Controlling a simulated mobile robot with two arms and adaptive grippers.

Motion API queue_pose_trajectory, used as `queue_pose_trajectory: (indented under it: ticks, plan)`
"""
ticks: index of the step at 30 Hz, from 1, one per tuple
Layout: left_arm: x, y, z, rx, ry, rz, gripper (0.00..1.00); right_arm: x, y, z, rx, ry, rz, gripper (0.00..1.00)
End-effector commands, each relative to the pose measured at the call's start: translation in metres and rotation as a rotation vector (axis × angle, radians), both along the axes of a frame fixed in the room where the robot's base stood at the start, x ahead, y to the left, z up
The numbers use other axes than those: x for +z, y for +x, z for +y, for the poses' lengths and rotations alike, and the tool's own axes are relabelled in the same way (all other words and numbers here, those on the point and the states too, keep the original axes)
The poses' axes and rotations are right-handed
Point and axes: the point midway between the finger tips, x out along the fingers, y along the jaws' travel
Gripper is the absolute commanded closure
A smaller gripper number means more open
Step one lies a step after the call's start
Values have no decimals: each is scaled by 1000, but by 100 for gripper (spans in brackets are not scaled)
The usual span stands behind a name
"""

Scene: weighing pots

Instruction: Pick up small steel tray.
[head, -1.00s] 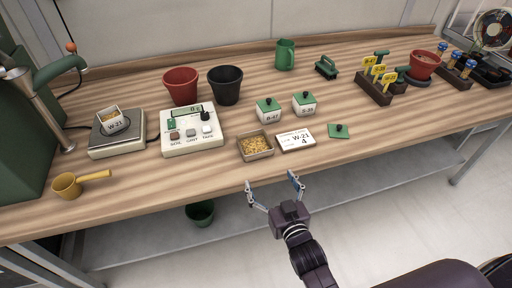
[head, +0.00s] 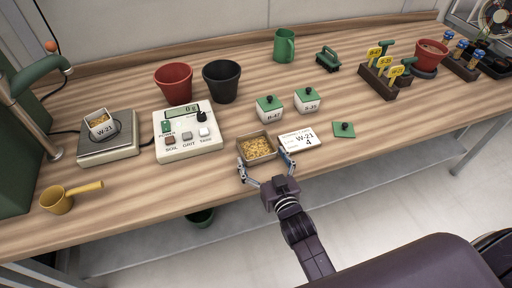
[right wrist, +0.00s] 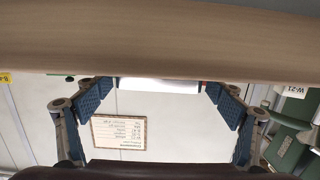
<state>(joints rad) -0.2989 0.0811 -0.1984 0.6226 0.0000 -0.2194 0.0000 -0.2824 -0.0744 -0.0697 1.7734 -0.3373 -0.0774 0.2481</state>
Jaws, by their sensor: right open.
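The small steel tray (head: 269,158) is a shallow square tray with yellow grains in it. It stands on the wooden bench near the front edge, left of a white W-21 card. My right gripper (head: 265,168) is open at the tray's front, one finger by its left front corner and the other by its right side. I cannot tell whether the fingers touch it. In the right wrist view both fingers of the gripper (right wrist: 160,90) are spread apart; a pale strip between them is too cut off to name. My left gripper is not in view.
The W-21 card (head: 298,139) lies close to the right finger. Behind stand two lidded pots, B-47 (head: 270,114) and another (head: 307,105). A control box (head: 188,148) and a scale (head: 108,150) are left. A yellow scoop (head: 57,202) lies front left.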

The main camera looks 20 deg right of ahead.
Motion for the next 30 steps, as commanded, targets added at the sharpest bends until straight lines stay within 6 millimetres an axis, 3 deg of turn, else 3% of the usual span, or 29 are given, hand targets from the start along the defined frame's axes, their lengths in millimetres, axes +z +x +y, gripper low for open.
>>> queue_pose_trajectory:
  ticks: [3, 9, 19, 30]
  plan:
    - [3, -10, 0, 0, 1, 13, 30, 1, 17, 1, 0, 0, -2, 13]
    - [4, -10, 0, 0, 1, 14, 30, -4, 44, 2, 0, 1, 0, 13]
    - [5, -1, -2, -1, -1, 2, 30, -6, 49, 2, 0, 1, 1, 14]
    - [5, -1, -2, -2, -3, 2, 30, -5, 49, 2, 0, 1, -1, 51]
